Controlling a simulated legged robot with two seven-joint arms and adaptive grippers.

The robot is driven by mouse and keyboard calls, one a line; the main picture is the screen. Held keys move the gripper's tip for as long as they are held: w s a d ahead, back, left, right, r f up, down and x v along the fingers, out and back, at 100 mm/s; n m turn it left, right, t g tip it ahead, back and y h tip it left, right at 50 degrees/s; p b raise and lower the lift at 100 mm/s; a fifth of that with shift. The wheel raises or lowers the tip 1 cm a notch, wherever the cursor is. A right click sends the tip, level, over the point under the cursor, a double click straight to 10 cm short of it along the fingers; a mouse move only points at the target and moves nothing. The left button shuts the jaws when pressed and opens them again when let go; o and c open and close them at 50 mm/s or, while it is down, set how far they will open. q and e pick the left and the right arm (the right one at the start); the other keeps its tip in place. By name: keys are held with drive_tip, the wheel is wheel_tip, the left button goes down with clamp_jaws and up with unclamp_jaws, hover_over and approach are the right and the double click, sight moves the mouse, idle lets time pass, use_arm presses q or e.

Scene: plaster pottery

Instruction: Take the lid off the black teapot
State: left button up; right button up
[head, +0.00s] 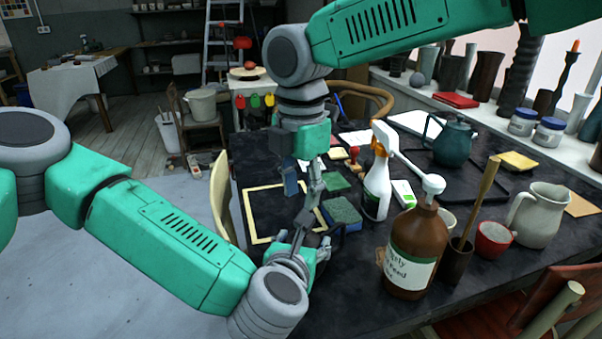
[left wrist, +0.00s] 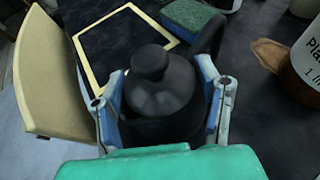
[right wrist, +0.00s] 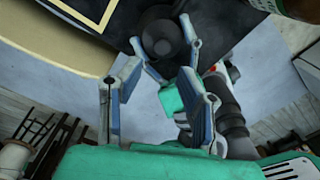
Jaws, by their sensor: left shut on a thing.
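The black teapot shows in the left wrist view with its body (left wrist: 165,129) between the fingers of my left gripper (left wrist: 160,80), which is shut on it. Its domed lid (left wrist: 170,90) with a round knob is on top. In the right wrist view the teapot (right wrist: 160,38) is beyond my right gripper (right wrist: 158,82), whose fingers are apart with nothing between them. In the head view my right gripper (head: 303,192) points down above my left gripper (head: 306,238). The teapot is mostly hidden there by both grippers.
A yellow frame (head: 248,215) and green-topped sponges (head: 343,210) lie close by on the dark table. A spray bottle (head: 378,185) and brown bottle (head: 413,245) stand to the right. A pale chair back (head: 220,195) is at the table's left edge. A blue-green teapot (head: 453,143) stands farther back.

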wheel_tip(320, 180, down, 8)
drive_tip(key=shift+f, duration=0.2)
clamp_jaws()
drive_tip(key=shift+w+a+r, duration=0.1)
drive_tip(key=shift+r, duration=0.1)
idle(0.4)
drive_tip(key=shift+s+r, duration=0.1)
drive_tip(key=shift+s, duration=0.1)
idle(0.4)
drive_tip(key=shift+r, duration=0.1)
